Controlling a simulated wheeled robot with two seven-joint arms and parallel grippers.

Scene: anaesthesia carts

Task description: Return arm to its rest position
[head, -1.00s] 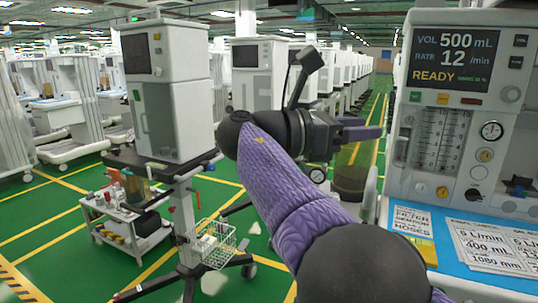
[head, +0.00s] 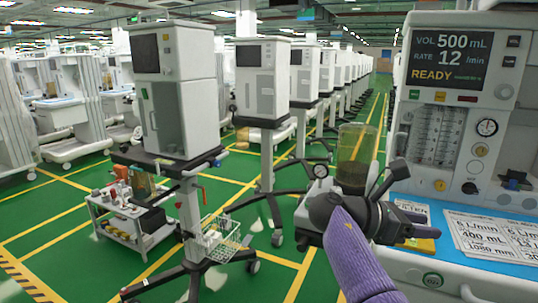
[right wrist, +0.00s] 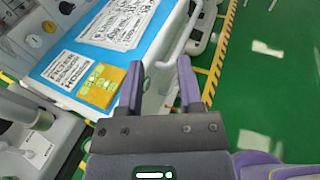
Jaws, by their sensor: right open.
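My right arm, in a purple sleeve, comes up from the bottom of the head view. Its right gripper (head: 420,226) is in front of the anaesthesia machine's blue worktop, pointing right. In the right wrist view the right gripper (right wrist: 162,82) has its two fingers apart with nothing between them. Past the fingers, that view shows the worktop edge with white printed sheets (right wrist: 118,22) and a yellow card (right wrist: 102,86). My left gripper is not in view.
The anaesthesia machine (head: 455,125), its screen reading READY, stands close at the right. A canister (head: 355,150) stands beside it. A cart with a wire basket (head: 222,240) and a low trolley (head: 135,222) stand at the left. Green floor lies between.

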